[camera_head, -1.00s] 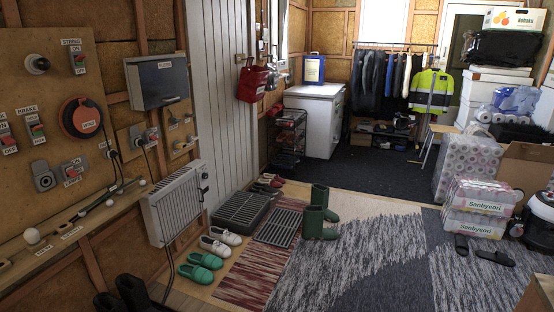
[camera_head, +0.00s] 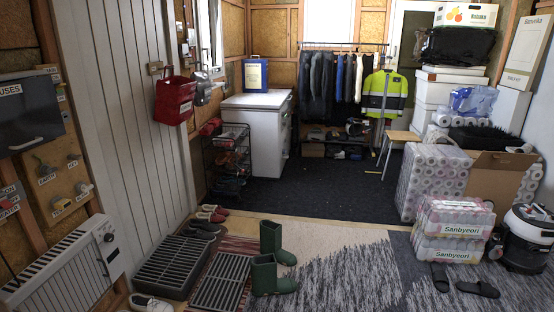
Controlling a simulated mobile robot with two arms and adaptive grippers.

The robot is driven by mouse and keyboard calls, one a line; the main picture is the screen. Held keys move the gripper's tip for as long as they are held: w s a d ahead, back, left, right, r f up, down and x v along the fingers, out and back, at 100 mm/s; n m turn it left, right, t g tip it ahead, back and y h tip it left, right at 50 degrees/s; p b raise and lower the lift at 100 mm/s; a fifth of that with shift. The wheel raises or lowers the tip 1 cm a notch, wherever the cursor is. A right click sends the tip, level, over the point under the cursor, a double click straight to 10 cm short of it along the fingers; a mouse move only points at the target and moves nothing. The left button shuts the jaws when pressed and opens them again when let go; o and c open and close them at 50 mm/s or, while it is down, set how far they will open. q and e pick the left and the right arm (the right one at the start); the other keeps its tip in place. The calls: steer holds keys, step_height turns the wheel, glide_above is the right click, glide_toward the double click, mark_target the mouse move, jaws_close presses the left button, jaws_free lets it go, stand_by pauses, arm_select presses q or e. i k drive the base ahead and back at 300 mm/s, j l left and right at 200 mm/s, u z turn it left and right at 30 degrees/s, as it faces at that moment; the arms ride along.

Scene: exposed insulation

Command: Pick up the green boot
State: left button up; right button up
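Two green rubber boots stand upright on the floor in the lower middle of the head view. The nearer green boot (camera_head: 267,276) stands at the edge of the rug beside a dark grate, its toe pointing right. The farther green boot (camera_head: 273,242) stands just behind it, also toe to the right. Neither of my grippers shows in the view.
A dark slatted boot tray (camera_head: 172,265) and a floor grate (camera_head: 221,282) lie left of the boots. A white heater (camera_head: 65,268) is at lower left. Wrapped paper packs (camera_head: 452,231) and black slippers (camera_head: 478,289) are at right. The patterned rug (camera_head: 350,275) between is clear.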

mark_target(270, 231)
steer(key=i, duration=1.85)
